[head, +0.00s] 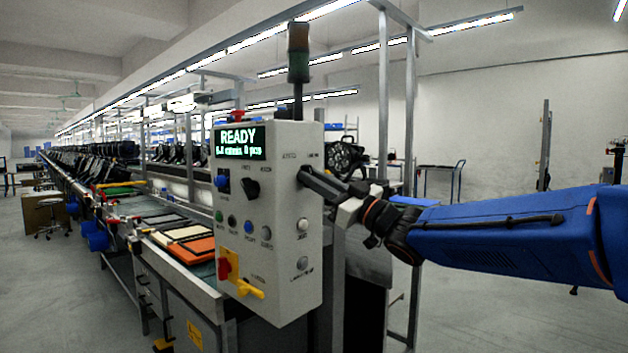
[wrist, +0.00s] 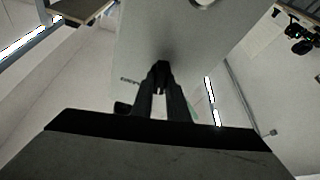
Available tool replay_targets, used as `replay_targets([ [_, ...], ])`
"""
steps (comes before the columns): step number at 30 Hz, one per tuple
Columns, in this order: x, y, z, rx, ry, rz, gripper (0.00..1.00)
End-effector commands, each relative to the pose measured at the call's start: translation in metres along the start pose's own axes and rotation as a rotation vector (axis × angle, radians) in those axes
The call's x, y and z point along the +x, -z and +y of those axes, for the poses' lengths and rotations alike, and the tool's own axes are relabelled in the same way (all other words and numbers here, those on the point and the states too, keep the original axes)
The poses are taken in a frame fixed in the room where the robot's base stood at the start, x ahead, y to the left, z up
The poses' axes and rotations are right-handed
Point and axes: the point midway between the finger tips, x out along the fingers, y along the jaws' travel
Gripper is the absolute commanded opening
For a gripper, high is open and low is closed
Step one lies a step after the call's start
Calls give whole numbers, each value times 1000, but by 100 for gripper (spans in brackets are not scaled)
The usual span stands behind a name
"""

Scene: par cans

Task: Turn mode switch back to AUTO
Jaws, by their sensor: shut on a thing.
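The grey control box (head: 265,290) stands at the end of the line, and its display (head: 240,143) reads READY. My gripper (head: 303,173) reaches in from the right to the upper part of the box's right-hand face, just below two small labels that are too small to read. In the wrist view my gripper (wrist: 161,75) has its fingers close together against the grey panel (wrist: 150,30). It is shut on a small control there, which seems to be the mode switch. The fingers hide the switch, so its setting cannot be seen.
The front of the box carries a blue knob (head: 222,183), a black knob (head: 251,188), several buttons and a red-and-yellow switch (head: 228,265). A signal tower (head: 298,55) rises above it. The conveyor line (head: 150,225) runs back left. A metal post (head: 383,100) stands behind my arm.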

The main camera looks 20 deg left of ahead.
Motion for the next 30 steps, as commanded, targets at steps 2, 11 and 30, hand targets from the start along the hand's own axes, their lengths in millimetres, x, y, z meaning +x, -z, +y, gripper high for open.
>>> replay_targets([
  [2, 0, -1, 2, -66, 26, -2, 0],
  [11, 0, 0, 2, -281, 116, -1, 0],
  [30, 0, 0, 1, -437, 183, -1, 0],
])
